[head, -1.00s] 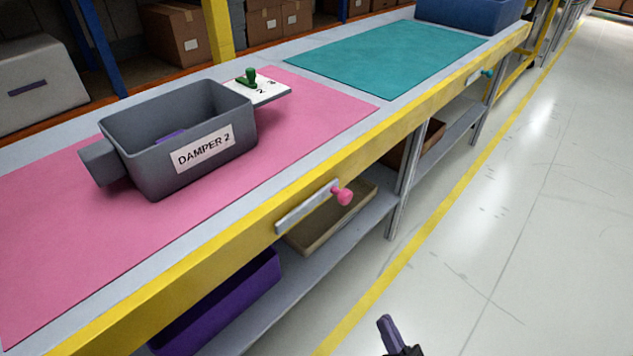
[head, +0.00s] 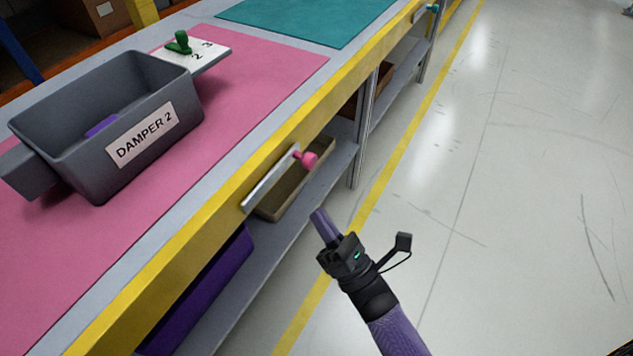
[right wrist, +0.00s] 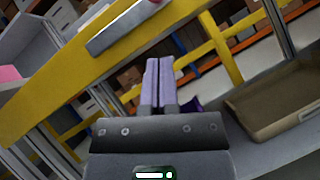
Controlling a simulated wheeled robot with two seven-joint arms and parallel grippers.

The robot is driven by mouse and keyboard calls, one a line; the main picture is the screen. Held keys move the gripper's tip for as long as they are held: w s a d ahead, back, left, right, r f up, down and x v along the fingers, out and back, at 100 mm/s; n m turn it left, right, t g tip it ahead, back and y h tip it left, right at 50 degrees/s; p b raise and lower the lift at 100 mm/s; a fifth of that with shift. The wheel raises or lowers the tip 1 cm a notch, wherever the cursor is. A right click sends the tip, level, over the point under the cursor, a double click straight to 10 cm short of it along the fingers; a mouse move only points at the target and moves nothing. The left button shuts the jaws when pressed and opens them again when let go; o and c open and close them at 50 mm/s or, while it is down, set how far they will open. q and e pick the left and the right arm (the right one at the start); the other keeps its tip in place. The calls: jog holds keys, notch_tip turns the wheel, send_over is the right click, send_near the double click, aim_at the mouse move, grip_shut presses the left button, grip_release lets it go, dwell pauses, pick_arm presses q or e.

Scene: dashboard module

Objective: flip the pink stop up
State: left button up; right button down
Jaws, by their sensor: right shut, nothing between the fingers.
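The pink stop is a round pink knob (head: 309,160) at the right end of a light grey bar (head: 271,179) on the yellow front edge of the bench. In the right wrist view, the grey bar (right wrist: 121,27) is at the top, and a bit of the pink knob (right wrist: 155,1) is cut off by the top edge. My right gripper (head: 318,215) is below the knob and slightly right of it, apart from it. Its purple fingers (right wrist: 159,84) are together and empty. My left gripper is not in view.
A grey bin labelled DAMPER 2 (head: 105,170) stands on the pink mat (head: 235,100), next to a white numbered plate (head: 214,55) with a green lever (head: 180,42). A tan tray (head: 290,190) and purple bin (head: 205,295) are on the lower shelf. The floor at right is clear.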

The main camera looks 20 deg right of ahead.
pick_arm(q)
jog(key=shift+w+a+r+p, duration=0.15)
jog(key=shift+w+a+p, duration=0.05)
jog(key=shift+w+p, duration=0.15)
pick_arm(e)
jog(key=w+r, duration=0.3)
jog(key=r, duration=0.2)
jog(key=shift+w+d, duration=0.2)
jog(key=shift+w, duration=0.1)
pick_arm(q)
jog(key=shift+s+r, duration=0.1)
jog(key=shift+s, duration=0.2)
